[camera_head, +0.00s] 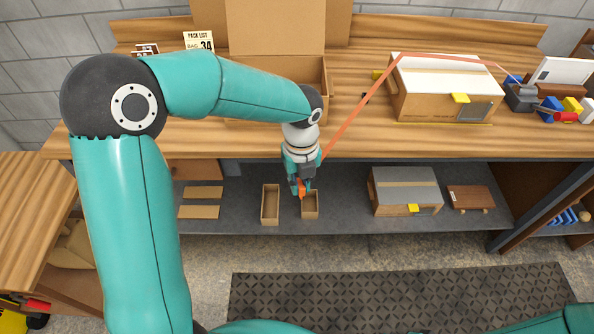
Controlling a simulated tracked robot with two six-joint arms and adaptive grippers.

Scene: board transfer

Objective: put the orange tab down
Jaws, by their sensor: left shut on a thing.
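My left gripper (304,189) reaches down in front of the bench's front edge. It is shut on the orange tab (302,186), a small bright orange piece largely covered by the fingers. The tab appears just over a small open cardboard box (311,211) on the grey lower shelf; I cannot tell whether it touches the box. An orange strap (355,112) slopes from near my left wrist up to the carton (446,103) on the bench and passes over its top. My right gripper is out of view.
On the lower shelf (345,222) another small open box (270,205) stands left of the gripper. A grey-topped box (404,196) and a brown case (470,198) stand to the right. A large open carton (275,28) stands behind on the bench.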

